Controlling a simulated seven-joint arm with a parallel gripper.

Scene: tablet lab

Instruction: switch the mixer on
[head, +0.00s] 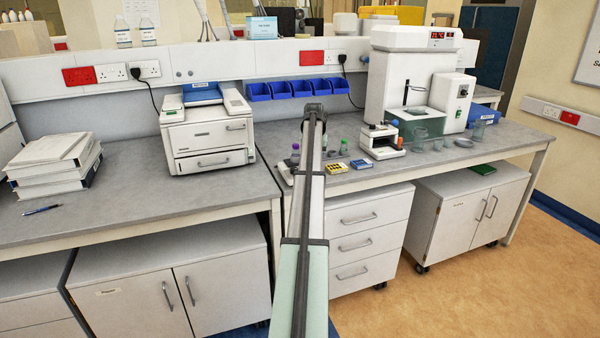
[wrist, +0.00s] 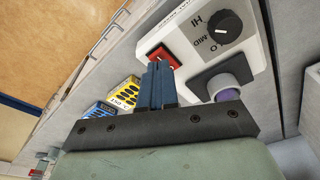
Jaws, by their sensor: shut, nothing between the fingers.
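The mixer (wrist: 232,58) fills the upper right of the wrist view. It is a white unit with a black knob (wrist: 221,27) marked LO, MID and HI, and a red rocker switch (wrist: 165,54). A purple-capped tube (wrist: 224,86) is beside the knob at a dark part of the unit. My gripper (wrist: 158,70) is shut and empty, its blue-grey fingertips right in front of the red switch, overlapping its lower edge. I cannot tell if they touch it or which way the rocker is set. In the head view my arm hides most of the mixer (head: 286,172) and the fingertips.
A yellow box (wrist: 125,93) and a blue box (wrist: 99,111) lie left of the fingers. In the head view, a white microscope-like device (head: 381,140) and glassware (head: 420,138) stand to the right. A printer (head: 207,135) stands left, with clear bench (head: 225,188) in front.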

